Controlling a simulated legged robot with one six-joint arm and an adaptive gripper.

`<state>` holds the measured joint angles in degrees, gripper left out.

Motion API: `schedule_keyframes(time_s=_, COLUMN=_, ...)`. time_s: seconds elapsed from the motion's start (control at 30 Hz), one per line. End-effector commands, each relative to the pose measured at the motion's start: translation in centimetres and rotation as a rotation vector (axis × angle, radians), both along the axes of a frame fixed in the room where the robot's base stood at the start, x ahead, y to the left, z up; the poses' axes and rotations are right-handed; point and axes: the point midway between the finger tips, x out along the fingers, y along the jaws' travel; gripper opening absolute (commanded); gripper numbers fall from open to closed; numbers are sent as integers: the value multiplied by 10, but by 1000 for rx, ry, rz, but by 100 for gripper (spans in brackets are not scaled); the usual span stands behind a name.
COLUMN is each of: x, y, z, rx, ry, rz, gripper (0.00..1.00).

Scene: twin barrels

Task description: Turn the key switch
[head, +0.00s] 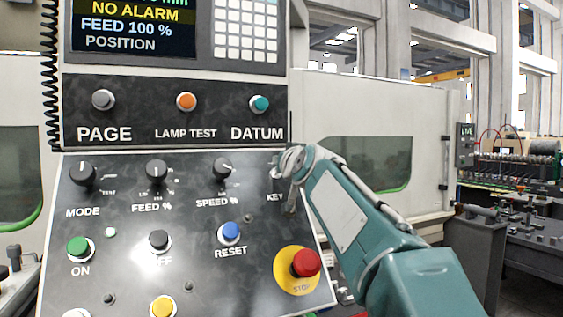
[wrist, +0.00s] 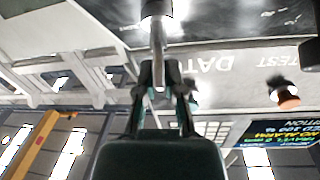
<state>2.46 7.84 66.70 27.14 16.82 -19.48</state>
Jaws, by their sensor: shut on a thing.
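The key switch (head: 275,173) sits at the right end of the knob row on the machine's sloped control panel (head: 130,230), above the label KEY. My gripper (head: 287,180) is at it and covers most of it. In the wrist view, a silver key (wrist: 157,38) sticks out from a round lock body (wrist: 157,9). My gripper (wrist: 160,76) has its two fingers closed around the key's outer end. The exact turn of the key is hard to read.
The SPEED % knob (head: 221,168) is to the left. The red STOP button (head: 306,263) is below my arm, and the blue RESET button (head: 231,232) is lower left. The DATUM button (head: 259,104) is above.

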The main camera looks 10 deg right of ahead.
Motion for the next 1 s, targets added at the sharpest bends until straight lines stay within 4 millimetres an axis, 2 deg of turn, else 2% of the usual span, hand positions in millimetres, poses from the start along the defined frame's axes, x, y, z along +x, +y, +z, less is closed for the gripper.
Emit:
schedule_keyframes(time_s=0.5, x=2, y=1, z=-5, rx=-116, ry=-14, rz=96, gripper=0)
schedule_keyframes(time_s=0.9, x=2, y=1, z=-5, rx=-126, ry=-17, rz=102, gripper=0)
schedule_keyframes(time_s=0.93, x=2, y=1, z=-5, rx=-126, ry=-17, rz=102, gripper=25)
schedule_keyframes(time_s=0.97, x=2, y=1, z=-4, rx=-126, ry=-17, rz=102, gripper=38)
schedule_keyframes(time_s=1.0, x=2, y=1, z=-4, rx=-125, ry=-18, rz=102, gripper=46)
